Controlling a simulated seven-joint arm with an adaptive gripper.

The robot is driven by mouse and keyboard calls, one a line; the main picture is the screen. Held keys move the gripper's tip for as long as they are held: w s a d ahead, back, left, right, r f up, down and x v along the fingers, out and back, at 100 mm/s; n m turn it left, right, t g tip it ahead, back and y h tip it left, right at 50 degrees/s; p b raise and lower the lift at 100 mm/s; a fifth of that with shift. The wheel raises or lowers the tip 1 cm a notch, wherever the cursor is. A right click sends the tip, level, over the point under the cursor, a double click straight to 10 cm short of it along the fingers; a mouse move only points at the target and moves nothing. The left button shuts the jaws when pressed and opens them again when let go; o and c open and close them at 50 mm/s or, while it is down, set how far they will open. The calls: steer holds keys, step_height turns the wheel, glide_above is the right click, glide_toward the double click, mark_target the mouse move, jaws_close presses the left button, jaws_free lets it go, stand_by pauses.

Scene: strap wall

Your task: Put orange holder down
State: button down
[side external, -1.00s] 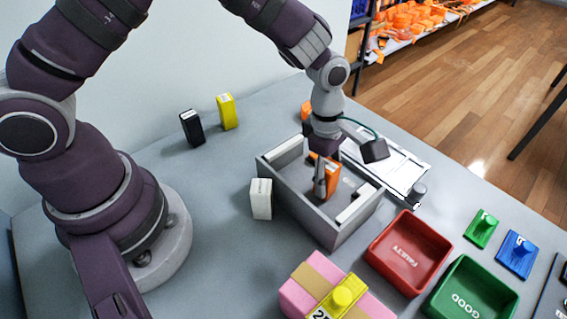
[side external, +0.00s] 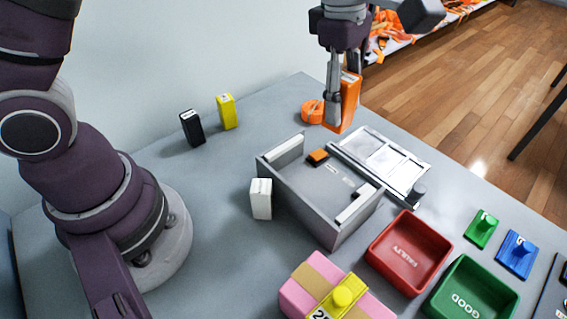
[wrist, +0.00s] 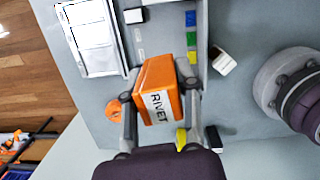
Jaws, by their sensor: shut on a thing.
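The orange holder (side external: 346,103) is a box, held in the air above the far side of the table, beyond the grey tray. In the wrist view its label reads RIVET (wrist: 158,106). My gripper (side external: 340,112) is shut on it, with one finger on each side; the fingers also show in the wrist view (wrist: 161,90). The holder is clear of the tray.
The grey tray (side external: 300,205) has a small orange patch (side external: 317,157) inside. An orange roll (side external: 312,111) lies behind it. White (side external: 261,199), black (side external: 191,128) and yellow (side external: 227,111) boxes stand left. Red (side external: 408,252) and green (side external: 470,291) bins sit front right.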

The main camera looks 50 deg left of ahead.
steer(key=s+a+n+t, duration=0.1)
steer(key=s+a+n, duration=0.3)
steer(key=s+a, duration=0.3)
steer(key=s+a+n, duration=0.3)
steer(key=s+a, duration=0.1)
steer(key=a, duration=0.5)
steer(key=shift+n+y, duration=0.3)
steer(key=f, duration=1)
steer(key=shift+s+d, duration=0.25)
steer(key=shift+s, duration=0.05)
steer(key=w+a, duration=0.1)
steer(key=w, duration=0.4)
steer(key=w+f, duration=0.1)
steer(key=w, duration=0.4)
steer(key=w+a+f, duration=0.1)
steer(key=w, duration=0.4)
steer(key=shift+w+a, duration=0.3)
steer(key=shift+w, duration=0.05)
steer(key=shift+f, duration=1.65)
steer(key=shift+f, duration=0.15)
steer(key=c, duration=0.8)
jaws_free()
